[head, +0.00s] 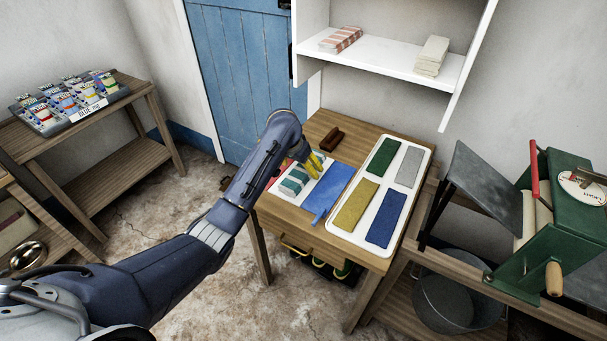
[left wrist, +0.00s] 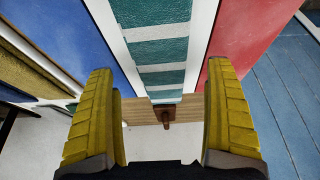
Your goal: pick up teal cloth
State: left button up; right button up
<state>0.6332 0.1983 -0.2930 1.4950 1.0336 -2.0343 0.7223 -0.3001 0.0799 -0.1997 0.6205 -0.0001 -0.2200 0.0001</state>
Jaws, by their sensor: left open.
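The teal cloth, with white stripes, lies flat near the left side of the wooden table; in the head view the teal cloth (head: 294,180) is partly covered by my left arm. In the left wrist view the teal cloth (left wrist: 155,50) runs between my fingers, a blue panel on its left and a red one on its right. My left gripper (head: 314,165) has yellow fingers and is above the far part of the cloth. In the left wrist view the left gripper (left wrist: 162,70) is open with nothing held between its fingers. My right gripper is not in view.
A blue piece (head: 331,189) lies right beside the teal cloth. A white tray (head: 337,228) holds green, grey, yellow and blue pads. A brown wooden object (head: 332,139) sits at the table's back. A white shelf (head: 395,68) overhangs behind; a green machine (head: 547,215) stands at right.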

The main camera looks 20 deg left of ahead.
aim_at(303, 169)
pick_arm(q)
jog(key=shift+x, duration=1.55)
jog(key=c, duration=1.3)
jog(key=shift+r, duration=0.1)
